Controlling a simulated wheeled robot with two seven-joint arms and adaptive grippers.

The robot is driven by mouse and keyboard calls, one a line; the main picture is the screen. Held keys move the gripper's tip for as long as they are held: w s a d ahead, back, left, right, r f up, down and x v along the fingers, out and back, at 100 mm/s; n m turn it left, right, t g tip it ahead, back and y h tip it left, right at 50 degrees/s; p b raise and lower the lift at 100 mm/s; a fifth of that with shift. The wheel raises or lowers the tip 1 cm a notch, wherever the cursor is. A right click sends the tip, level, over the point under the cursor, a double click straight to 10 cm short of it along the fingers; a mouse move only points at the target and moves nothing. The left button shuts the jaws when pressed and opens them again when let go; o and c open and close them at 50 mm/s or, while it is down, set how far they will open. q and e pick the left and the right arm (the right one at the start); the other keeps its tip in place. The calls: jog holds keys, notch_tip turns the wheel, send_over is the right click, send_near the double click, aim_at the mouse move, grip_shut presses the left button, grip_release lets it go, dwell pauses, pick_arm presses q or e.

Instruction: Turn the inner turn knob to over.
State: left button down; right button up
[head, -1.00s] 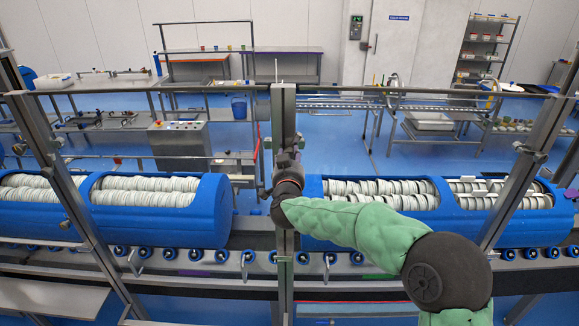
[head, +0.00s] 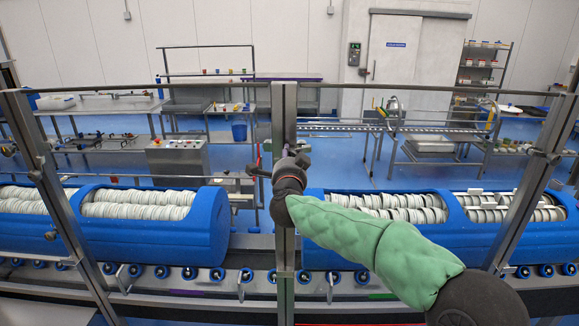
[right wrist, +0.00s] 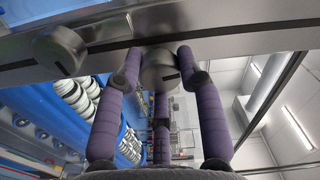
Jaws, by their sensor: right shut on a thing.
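In the right wrist view, a round grey knob (right wrist: 160,72) with a dark mark on its face sits on a metal bar. My right gripper (right wrist: 159,66), with purple padded fingers, is shut on this knob from its sides. A second, similar knob (right wrist: 60,52) with a dark mark stands on the same bar to the left, apart from the fingers. In the head view my right arm reaches to the middle post, where the dark wrist hides most of the gripper and the knob. I cannot read any setting label. My left gripper is not in view.
A metal post (head: 284,100) and a rail stand in front of me. Behind them, blue tubs (head: 150,232) and (head: 345,238) filled with stacked pale dishes rest on a roller line. A control box (head: 177,158) stands behind the line.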

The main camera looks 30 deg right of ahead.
jog(key=shift+s+d+r+m+b, duration=0.2)
jog(key=shift+r+m+b, duration=0.3)
jog(key=shift+m, duration=0.4)
jog(key=o, duration=1.1)
jog(key=shift+d+f, duration=0.1)
jog(key=shift+o, duration=0.2)
jog(key=shift+f, duration=0.1)
jog(key=shift+f, duration=0.15)
